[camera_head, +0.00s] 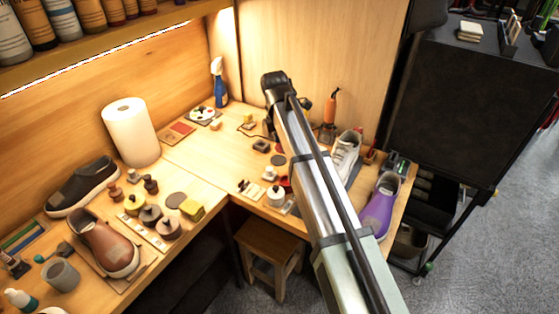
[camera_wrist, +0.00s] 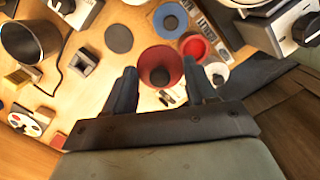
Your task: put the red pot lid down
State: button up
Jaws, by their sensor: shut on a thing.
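The red pot lid (camera_wrist: 160,54), round with a dark knob in its middle, shows in the wrist view between the two fingers of my gripper (camera_wrist: 160,72). My gripper is shut on it. The dark fingers stand on either side of the lid. How high the lid is above the table cannot be told. In the head view my arm hides the gripper, and I cannot make out the held lid there.
Near the lid are a red round piece (camera_wrist: 197,46), a blue disc (camera_wrist: 170,20) and a dark disc (camera_wrist: 118,38). A dark cup (camera_wrist: 30,42) stands left. The wooden table (camera_head: 215,158) also holds a purple shoe (camera_head: 380,207) and a paper roll (camera_head: 131,132).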

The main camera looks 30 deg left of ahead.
send_over(279, 160)
notch_tip(279, 160, down, 3)
jog(key=f, duration=0.5)
jog(key=shift+s+a+f, duration=0.15)
jog(key=shift+s+f, duration=0.05)
jog(key=shift+f, duration=2.15)
jog(key=shift+f, duration=0.15)
jog(key=o, duration=1)
jog(key=r, duration=0.8)
jog(key=s+a+r, duration=0.1)
jog(key=r, duration=0.3)
jog(key=shift+s+r, duration=0.1)
jog(key=shift+r, duration=0.05)
jog(key=shift+d, duration=0.1)
